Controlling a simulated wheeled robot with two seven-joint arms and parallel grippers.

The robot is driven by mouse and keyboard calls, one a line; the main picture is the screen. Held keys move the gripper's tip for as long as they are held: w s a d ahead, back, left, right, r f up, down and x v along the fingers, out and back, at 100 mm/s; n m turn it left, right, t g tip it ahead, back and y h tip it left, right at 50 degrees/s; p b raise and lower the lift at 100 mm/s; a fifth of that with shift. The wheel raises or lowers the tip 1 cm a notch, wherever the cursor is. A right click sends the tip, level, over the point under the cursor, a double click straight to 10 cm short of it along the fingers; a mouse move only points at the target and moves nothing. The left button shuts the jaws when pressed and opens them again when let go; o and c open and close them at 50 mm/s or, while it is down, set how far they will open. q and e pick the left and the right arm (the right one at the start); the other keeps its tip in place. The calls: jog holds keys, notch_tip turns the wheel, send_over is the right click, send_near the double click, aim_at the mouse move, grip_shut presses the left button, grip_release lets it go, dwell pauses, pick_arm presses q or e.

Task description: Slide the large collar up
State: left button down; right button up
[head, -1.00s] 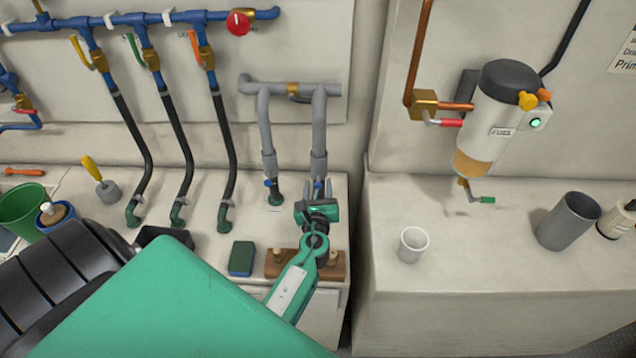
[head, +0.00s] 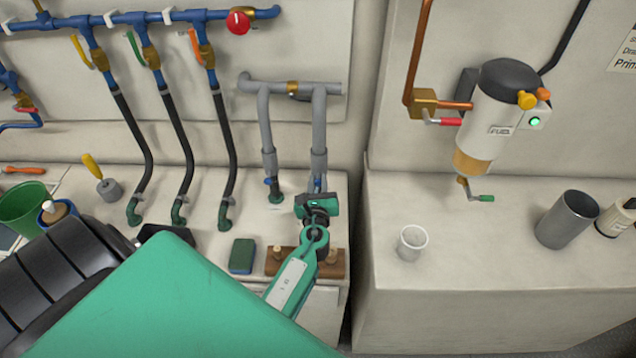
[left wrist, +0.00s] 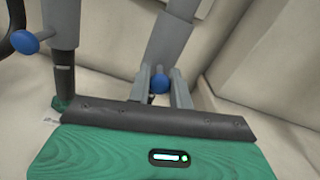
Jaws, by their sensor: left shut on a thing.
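Two grey pipes come down from the grey pipe frame, each with a wider grey sleeve low on it and a blue knob. The right sleeve (head: 319,162), which looks slightly wider, appears to be the large collar; it also shows in the left wrist view (left wrist: 172,38). The left sleeve (head: 269,162) sits beside it above a green-footed stub. My left gripper (head: 317,187) is at the right sleeve's lower end. In the left wrist view its fingers (left wrist: 160,86) are shut on the blue knob (left wrist: 159,83). What lies below the right sleeve is mostly hidden by the gripper. My right gripper is not in view.
A wooden block with pegs (head: 332,264) and a green-blue sponge (head: 242,256) lie near my left gripper. Black hoses (head: 183,140) hang to the left. A white cup (head: 412,243) and a fuel filter (head: 497,115) are on the right.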

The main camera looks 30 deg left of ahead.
pick_arm(q)
notch_tip(320, 180, up, 7)
jog(key=p, duration=0.5)
jog(key=shift+p, duration=0.4)
jog(key=shift+f, duration=0.1)
jog(key=c, duration=1.3)
grip_release()
jog(key=shift+o, duration=0.2)
jog(key=b+v, duration=0.4)
jog(key=v, duration=0.9)
jog(key=shift+s+d, duration=0.25)
jog(key=shift+s, duration=0.05)
